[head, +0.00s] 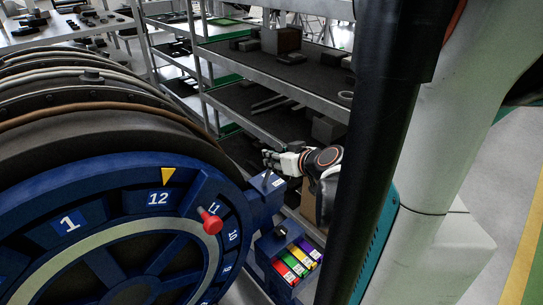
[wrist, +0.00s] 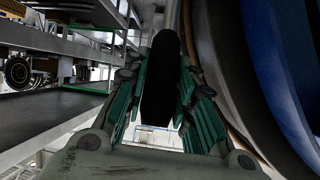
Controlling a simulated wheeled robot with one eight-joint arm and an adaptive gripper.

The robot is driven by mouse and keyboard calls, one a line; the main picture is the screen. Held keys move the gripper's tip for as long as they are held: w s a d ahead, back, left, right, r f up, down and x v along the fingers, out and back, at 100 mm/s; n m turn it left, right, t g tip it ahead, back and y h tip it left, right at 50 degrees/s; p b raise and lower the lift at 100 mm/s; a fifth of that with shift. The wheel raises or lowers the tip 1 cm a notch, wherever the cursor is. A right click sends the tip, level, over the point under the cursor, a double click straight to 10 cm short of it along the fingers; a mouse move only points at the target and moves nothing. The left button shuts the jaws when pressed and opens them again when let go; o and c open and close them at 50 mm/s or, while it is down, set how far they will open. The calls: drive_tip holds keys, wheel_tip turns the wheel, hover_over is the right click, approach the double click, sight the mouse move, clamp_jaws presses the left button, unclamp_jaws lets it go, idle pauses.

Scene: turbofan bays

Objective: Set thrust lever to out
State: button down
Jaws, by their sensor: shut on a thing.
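The thrust lever shows in the wrist view as a dark, rounded handle (wrist: 160,85) between my fingers. In the head view a small part of the dark lever (head: 266,178) shows at a blue bracket on the right side of the engine's blue ring. My gripper (head: 270,159) reaches in from the right there, its fingertips at the lever's upper end. In the wrist view my gripper (wrist: 160,100) has its green-padded fingers on both sides of the handle, shut on it. The lever's lower end and its setting marks cannot be made out.
The blue numbered ring (head: 110,190) has a yellow pointer (head: 167,176) near 12 and a red knob (head: 210,222) near 11. A blue box (head: 290,262) with several coloured labels sits below my gripper. Metal shelving (head: 270,75) with parts stands behind.

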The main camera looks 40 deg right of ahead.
drive_tip(key=c, duration=1.3)
unclamp_jaws()
drive_tip(key=shift+s, duration=0.15)
